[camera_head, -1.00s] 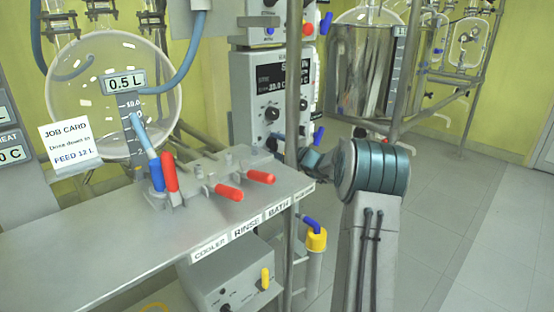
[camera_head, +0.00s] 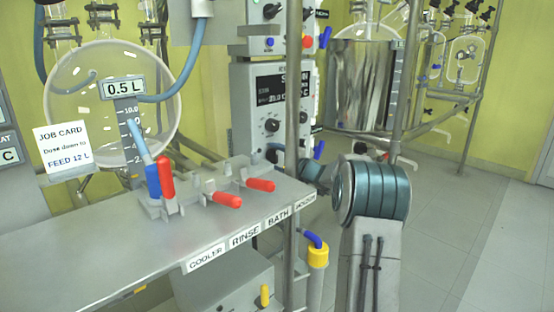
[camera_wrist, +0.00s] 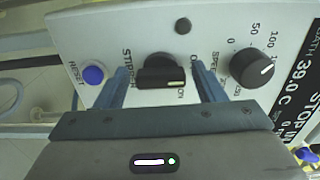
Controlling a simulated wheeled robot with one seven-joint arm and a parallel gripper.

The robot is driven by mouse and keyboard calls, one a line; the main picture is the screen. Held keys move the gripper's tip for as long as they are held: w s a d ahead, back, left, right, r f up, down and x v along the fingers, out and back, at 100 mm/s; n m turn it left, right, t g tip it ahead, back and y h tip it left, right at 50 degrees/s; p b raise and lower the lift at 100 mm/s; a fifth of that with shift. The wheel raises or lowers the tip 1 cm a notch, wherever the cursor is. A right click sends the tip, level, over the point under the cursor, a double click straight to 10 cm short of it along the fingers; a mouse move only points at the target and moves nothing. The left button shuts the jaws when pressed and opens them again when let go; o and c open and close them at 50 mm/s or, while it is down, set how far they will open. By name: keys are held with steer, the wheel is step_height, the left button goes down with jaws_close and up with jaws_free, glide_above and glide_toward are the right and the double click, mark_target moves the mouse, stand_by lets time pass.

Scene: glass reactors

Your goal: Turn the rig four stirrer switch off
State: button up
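The stirrer switch (camera_wrist: 162,72) is a black rotary knob on a light grey panel in the wrist view. The lettering beside it reads STIRRER, with ON near its lower right, and a pale mark shows on the knob's right end. My gripper (camera_wrist: 161,80) is open, with one blue finger on each side of the knob. A gap shows between each finger and the knob; I cannot tell how deep the tips reach. In the head view, the control box (camera_head: 240,110) stands behind a grey post, and my gripper is mostly hidden beside it.
In the wrist view, a blue RESET button (camera_wrist: 93,75) is left of the switch, and a SPEED knob (camera_wrist: 252,67) is to the right. The grey post (camera_head: 293,90) stands close to my arm. A bench (camera_head: 110,255) with red-handled valves is at left.

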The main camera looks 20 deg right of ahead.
steer(key=shift+r+m+p, duration=0.3)
steer(key=shift+m+p, duration=0.1)
steer(key=shift+p, duration=0.8)
